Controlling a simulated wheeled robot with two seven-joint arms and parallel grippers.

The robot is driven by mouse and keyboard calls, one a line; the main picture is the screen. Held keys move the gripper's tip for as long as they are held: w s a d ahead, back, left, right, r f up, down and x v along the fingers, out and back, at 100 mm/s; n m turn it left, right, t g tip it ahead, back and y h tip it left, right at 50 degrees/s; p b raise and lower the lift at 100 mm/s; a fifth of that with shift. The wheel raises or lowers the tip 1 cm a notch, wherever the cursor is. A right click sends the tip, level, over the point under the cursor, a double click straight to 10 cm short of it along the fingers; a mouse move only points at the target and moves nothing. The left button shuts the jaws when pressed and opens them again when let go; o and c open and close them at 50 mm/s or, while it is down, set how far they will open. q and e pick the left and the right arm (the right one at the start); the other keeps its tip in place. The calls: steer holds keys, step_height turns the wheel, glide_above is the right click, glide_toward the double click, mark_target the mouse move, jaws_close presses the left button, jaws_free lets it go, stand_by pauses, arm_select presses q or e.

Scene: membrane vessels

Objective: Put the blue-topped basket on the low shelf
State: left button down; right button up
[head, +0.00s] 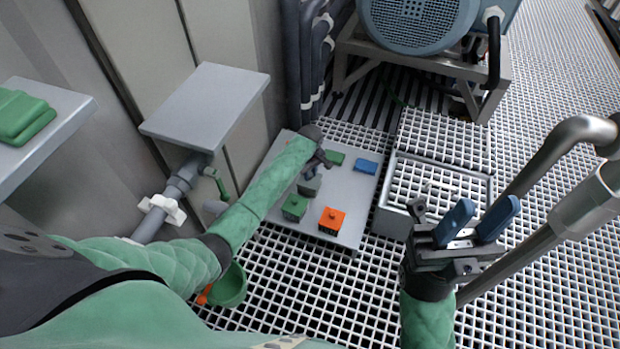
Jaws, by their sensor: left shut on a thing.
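On a low grey shelf (352,200) stand a green-topped basket (295,207) and an orange-topped basket (332,220). A small blue piece (365,166) lies near its back right corner; I cannot tell whether it is the top of a basket. My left gripper (318,167) is over the shelf's back left part, shut on a grey block-like thing (309,185). The gripper and arm partly hide this thing, and no blue top shows on it. My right gripper (477,219) is open and empty, its two blue fingers apart, right of the shelf.
A green piece (335,158) lies beside the blue piece. A grey open box (390,221) stands right of the shelf. Grey pipes (560,190) run close to my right gripper. A higher grey plate (205,100) and a green bowl (230,288) are at the left.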

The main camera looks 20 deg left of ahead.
mark_target(310, 181)
arm_select(q)
step_height(310, 181, down, 2)
steer(key=shift+f+b, duration=0.25)
steer(key=shift+b, duration=0.05)
steer(key=c, duration=1.2)
jaws_free()
steer(key=shift+f, duration=0.1)
steer(key=shift+c, duration=0.2)
